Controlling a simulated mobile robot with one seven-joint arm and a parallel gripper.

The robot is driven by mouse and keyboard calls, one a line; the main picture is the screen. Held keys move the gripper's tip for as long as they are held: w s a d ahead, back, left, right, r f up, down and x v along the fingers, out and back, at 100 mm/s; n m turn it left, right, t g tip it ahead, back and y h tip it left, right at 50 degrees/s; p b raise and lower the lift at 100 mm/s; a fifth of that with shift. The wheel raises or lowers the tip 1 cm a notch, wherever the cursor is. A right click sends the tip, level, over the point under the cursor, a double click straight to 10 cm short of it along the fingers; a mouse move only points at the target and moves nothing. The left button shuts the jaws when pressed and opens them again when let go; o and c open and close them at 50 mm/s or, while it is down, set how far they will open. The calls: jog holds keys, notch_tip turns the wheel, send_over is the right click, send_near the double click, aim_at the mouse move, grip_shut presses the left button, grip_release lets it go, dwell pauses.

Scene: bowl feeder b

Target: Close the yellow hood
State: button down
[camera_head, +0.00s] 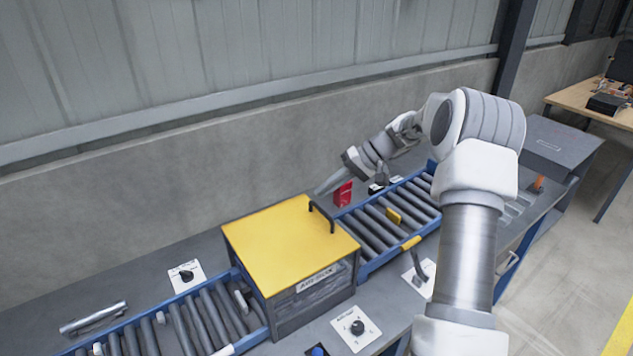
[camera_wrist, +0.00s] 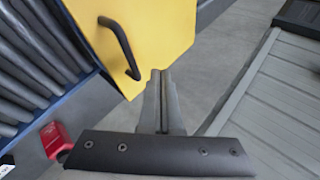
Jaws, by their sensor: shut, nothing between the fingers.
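The yellow hood (camera_head: 285,245) lies flat over the grey box (camera_head: 315,300) that spans the roller conveyor, in the closed position as far as the head view shows. It also shows in the wrist view (camera_wrist: 170,30). Its black handle (camera_head: 321,215) is at the right edge of the top, and it also shows in the wrist view (camera_wrist: 122,45). My gripper (camera_head: 317,191) is shut and empty, at the hood's back right corner. In the wrist view my gripper's fingertips (camera_wrist: 160,75) are close to the hood's edge, right of the handle. I cannot tell whether they touch it.
Roller conveyors (camera_head: 385,222) with blue rails run to both sides of the box. A red part (camera_head: 343,193) stands behind the right conveyor. Dial plates (camera_head: 357,328) and a metal bar (camera_head: 93,318) lie on the grey bench. A concrete wall (camera_head: 150,200) stands close behind.

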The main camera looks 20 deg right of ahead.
jog(key=shift+w+d+f+m+y+b, duration=0.15)
jog(key=shift+d+f+y, duration=0.1)
jog(key=shift+f+y, duration=0.25)
jog(key=shift+s+d+f+m+y+b, duration=0.1)
jog(key=shift+d+f+m+y+b, duration=0.15)
jog(key=shift+f, duration=0.45)
jog(key=shift+w+d+f+b, duration=0.1)
jog(key=shift+d+f+b, duration=0.1)
jog(key=shift+f, duration=0.45)
jog(key=shift+w+d+f+b, duration=0.1)
jog(key=shift+d+f+b, duration=0.1)
jog(key=shift+f, duration=0.55)
jog(key=shift+s+f, duration=0.1)
jog(key=shift+a, duration=0.1)
